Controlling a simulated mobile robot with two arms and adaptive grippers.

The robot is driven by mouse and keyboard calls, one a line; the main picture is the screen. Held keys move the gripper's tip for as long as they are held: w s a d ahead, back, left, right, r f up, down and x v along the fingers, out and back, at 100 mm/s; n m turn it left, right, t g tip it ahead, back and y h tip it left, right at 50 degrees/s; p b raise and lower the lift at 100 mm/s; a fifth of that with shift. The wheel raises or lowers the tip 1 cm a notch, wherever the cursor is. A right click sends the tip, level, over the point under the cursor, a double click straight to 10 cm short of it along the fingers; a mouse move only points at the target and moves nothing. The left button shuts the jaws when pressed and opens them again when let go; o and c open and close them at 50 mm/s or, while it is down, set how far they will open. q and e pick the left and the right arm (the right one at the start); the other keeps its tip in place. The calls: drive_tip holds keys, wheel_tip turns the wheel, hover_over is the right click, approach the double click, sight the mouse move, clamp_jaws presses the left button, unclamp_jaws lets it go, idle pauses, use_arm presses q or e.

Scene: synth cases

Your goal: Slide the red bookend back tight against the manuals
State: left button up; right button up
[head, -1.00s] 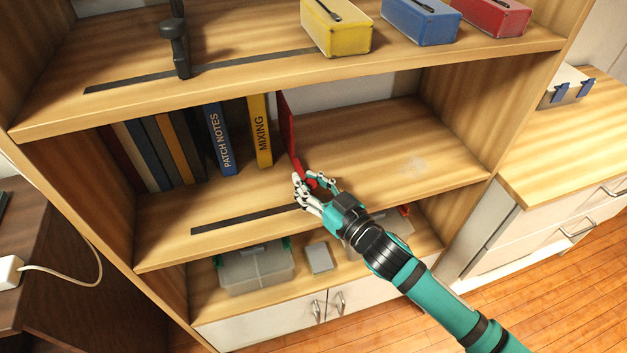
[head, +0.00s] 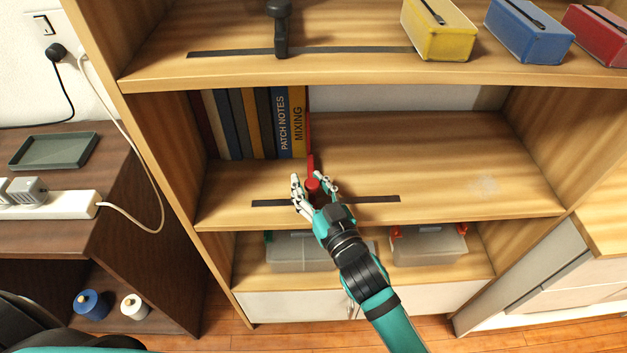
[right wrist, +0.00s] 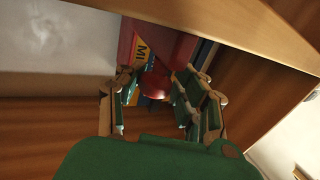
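The red bookend (head: 309,138) stands upright on the middle shelf, directly beside the yellow MIXING manual (head: 299,128), with no gap that I can see. The blue PATCH NOTES manual (head: 282,128) and several other manuals stand upright in a close row to the left. My right gripper (head: 314,181) is in front of the bookend, its fingers spread on both sides of the round red knob (head: 312,185). In the right wrist view, the knob (right wrist: 154,86) sits between the fingers, with space on both sides. My left gripper is out of view.
A dark strip (head: 375,199) runs along the middle shelf's front. The shelf right of the bookend is clear. Clear bins (head: 428,247) sit below.

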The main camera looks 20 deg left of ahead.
drive_tip(key=o, duration=0.3)
drive_tip(key=shift+s, duration=0.15)
drive_tip(key=shift+o, duration=0.2)
drive_tip(key=shift+d, duration=0.1)
drive_tip(key=v, duration=1.1)
drive_tip(key=shift+s+d, duration=0.25)
